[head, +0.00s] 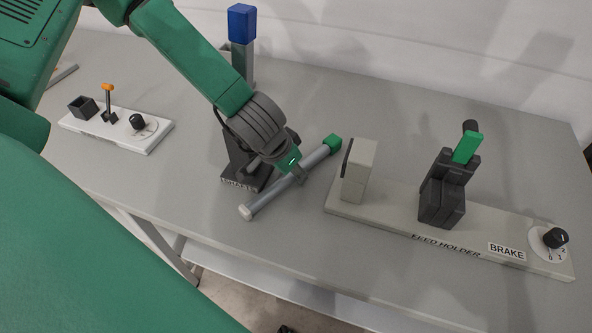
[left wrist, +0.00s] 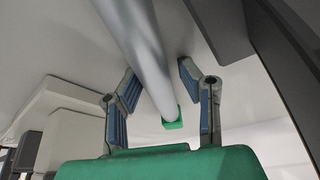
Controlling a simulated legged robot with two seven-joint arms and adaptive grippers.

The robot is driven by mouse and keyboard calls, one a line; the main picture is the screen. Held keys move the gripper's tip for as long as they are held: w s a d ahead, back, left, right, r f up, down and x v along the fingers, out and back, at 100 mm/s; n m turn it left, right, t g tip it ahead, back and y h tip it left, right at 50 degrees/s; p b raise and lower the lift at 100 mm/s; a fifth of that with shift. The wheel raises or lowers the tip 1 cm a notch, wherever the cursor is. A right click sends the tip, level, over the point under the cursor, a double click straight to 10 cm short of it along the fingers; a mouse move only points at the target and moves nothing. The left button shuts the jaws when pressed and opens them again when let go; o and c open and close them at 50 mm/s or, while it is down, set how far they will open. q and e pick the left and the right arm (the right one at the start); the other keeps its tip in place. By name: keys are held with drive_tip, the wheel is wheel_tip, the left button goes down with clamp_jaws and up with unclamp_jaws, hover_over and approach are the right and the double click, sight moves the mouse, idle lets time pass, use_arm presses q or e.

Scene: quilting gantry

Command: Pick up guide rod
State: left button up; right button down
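A grey rod with a green end block, likely the guide rod (head: 268,198), lies slantwise on the table, its pale end cap toward the front. In the left wrist view the rod (left wrist: 140,50) runs away from the camera to its green end. My left gripper (head: 300,174) is over the middle of the rod. Its two blue-padded fingers (left wrist: 158,80) stand apart on either side of the rod, with a visible gap on the right. The rod's contact with the table is partly hidden by the gripper. My right gripper is not in view.
A dark stand (head: 242,165) is just left of the rod. A blue-topped upright post (head: 242,25) is behind my arm. The feed holder board (head: 385,222), with its blocks and brake knob, is close on the right. A white control panel (head: 115,132) is at left.

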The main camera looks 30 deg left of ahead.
use_arm(q)
clamp_jaws()
drive_tip(key=shift+d, duration=0.15)
drive_tip(key=shift+d+r, duration=0.15)
wheel_tip(320, 180, up, 9)
drive_tip(key=shift+f+p, duration=0.1)
drive_tip(key=shift+p, duration=1.15)
drive_tip(key=shift+r, duration=0.55)
